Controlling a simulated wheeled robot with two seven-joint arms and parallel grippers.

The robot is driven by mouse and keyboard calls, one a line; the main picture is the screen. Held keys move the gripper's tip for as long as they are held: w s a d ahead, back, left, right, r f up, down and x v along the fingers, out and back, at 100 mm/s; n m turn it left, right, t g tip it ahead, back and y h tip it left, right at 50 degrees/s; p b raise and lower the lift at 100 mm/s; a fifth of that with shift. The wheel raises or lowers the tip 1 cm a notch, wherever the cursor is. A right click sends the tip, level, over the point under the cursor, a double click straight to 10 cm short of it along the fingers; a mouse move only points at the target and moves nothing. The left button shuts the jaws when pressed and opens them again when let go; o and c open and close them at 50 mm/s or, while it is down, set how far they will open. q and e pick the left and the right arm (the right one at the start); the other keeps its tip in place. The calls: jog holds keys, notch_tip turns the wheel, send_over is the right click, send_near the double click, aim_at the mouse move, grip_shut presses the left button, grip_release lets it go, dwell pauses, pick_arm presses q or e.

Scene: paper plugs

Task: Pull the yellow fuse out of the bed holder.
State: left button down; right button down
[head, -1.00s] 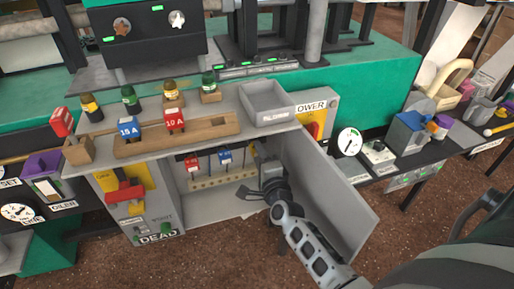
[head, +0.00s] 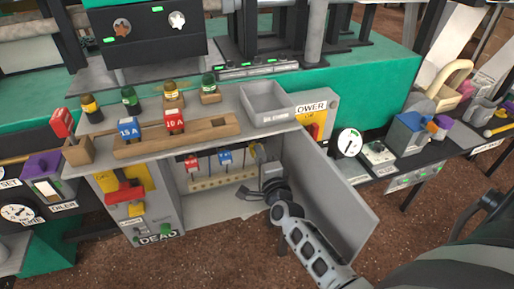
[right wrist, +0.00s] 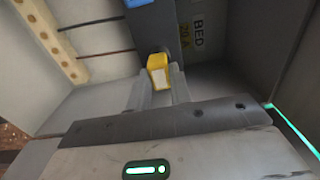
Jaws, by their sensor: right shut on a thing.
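The yellow fuse (right wrist: 158,77) shows in the right wrist view between the fingertips of my right gripper (right wrist: 160,92), which is shut on it. A dark wall with the label BED 20 A (right wrist: 191,40) is beside and beyond the fuse. I cannot tell how deep the fuse sits in the bed holder. In the head view my right gripper (head: 264,191) is inside the open cabinet, near its right side and the hinged door; the gripper hides the fuse there. My left gripper is not in view.
The open grey cabinet door (head: 335,190) stands close to the right of my right arm. A red fuse (head: 191,162) and a blue fuse (head: 224,157) are inside the cabinet above a pegged wooden strip (head: 215,183). A grey tray (head: 268,103) stands on top.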

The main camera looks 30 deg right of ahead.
jog(key=shift+p+v, duration=0.35)
jog(key=shift+v, duration=0.5)
dwell(0.8)
jog(key=shift+p+v, duration=0.3)
jog(key=shift+v, duration=0.8)
jog(key=shift+s, duration=0.15)
jog(key=p+v, duration=0.1)
jog(key=v, duration=0.1)
jog(key=shift+s+a, duration=0.15)
jog(key=shift+s, duration=0.15)
